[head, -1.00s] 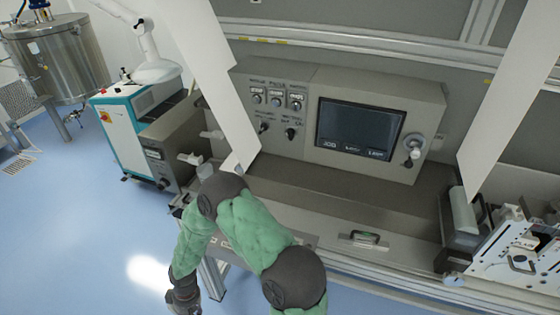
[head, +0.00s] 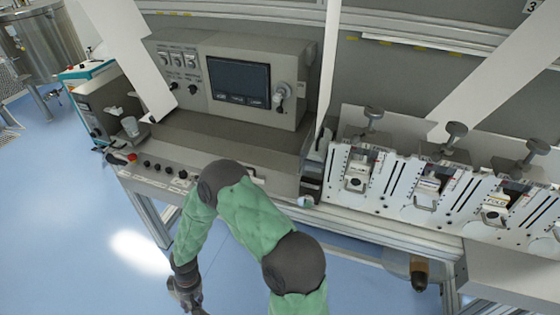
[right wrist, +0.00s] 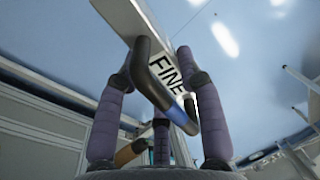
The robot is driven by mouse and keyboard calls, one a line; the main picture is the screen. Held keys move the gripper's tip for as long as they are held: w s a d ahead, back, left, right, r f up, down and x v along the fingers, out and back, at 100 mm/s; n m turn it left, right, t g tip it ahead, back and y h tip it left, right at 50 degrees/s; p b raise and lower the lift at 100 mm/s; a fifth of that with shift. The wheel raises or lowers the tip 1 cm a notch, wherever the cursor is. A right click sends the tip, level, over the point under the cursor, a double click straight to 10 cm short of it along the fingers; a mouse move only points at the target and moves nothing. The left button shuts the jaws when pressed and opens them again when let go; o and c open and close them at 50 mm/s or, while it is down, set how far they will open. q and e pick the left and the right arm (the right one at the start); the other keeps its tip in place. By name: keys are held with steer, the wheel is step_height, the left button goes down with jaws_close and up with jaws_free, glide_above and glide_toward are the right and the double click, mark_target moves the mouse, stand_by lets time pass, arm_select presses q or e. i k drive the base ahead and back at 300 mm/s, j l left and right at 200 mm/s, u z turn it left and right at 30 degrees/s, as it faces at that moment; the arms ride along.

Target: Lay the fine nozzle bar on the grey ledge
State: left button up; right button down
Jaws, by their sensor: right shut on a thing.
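The fine nozzle bar (right wrist: 130,18) is a pale bar marked "FINE" with a dark, blue-banded handle in the right wrist view. My right gripper (right wrist: 155,72) is shut on it, its purple-grey fingers around the handle. The bar is tilted, and one end leaves the top of the picture. Neither the bar nor my right gripper shows in the head view. A grey ledge (head: 235,142) runs below the control panel and looks bare. My left gripper (head: 187,293) hangs low in front of the machine, seen small and from above; its fingers are unclear.
A control panel with a screen (head: 238,82) stands behind the ledge. White slanted web sheets (head: 128,55) pass beside it. At right is a row of white slotted units with black knobs (head: 372,112). A brown cylinder (head: 419,274) shows below the front rail. The blue floor is open at left.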

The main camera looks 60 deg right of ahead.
mark_target(519, 274)
steer(key=k+l+z, duration=0.1)
steer(key=k+z, duration=0.25)
steer(key=k, duration=0.15)
steer(key=k+l+z, duration=0.25)
steer(key=k+z, duration=0.15)
steer(key=k, duration=0.15)
steer(key=z, duration=1.75)
